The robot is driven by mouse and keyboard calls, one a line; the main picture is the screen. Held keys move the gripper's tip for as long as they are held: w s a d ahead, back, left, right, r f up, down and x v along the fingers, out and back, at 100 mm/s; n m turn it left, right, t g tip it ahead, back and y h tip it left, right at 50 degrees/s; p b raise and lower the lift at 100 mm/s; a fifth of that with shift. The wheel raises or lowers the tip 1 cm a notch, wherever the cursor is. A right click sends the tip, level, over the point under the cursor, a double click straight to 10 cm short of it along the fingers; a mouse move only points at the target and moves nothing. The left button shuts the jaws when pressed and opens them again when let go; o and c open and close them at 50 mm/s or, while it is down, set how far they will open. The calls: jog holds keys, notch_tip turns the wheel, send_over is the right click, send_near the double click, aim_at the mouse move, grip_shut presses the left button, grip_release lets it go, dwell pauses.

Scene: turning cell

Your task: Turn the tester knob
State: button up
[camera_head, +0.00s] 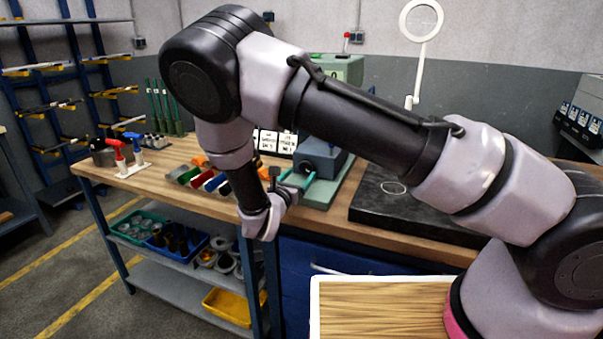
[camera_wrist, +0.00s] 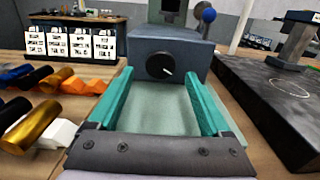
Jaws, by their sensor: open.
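The tester knob (camera_wrist: 160,66) is a round black dial with a short white mark pointing to its lower right. It sits on the front face of the blue-grey tester box (camera_wrist: 196,58). My gripper (camera_wrist: 158,76) is open and empty. Its two teal fingers point at the box front, one to each side of the knob and apart from it. In the head view my gripper (camera_head: 297,180) is just in front of the box.
A pale green base plate (camera_wrist: 155,112) lies under the fingers. A black slab (camera_wrist: 262,100) lies to the right. Coloured cylinders (camera_wrist: 38,122) lie to the left, with white label cards (camera_wrist: 78,46) behind. A lever with a blue ball (camera_wrist: 209,15) rises behind the box.

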aim_at(307, 166)
jog(key=shift+x, duration=1.4)
grip_shut()
jog(key=shift+m, duration=1.7)
grip_release()
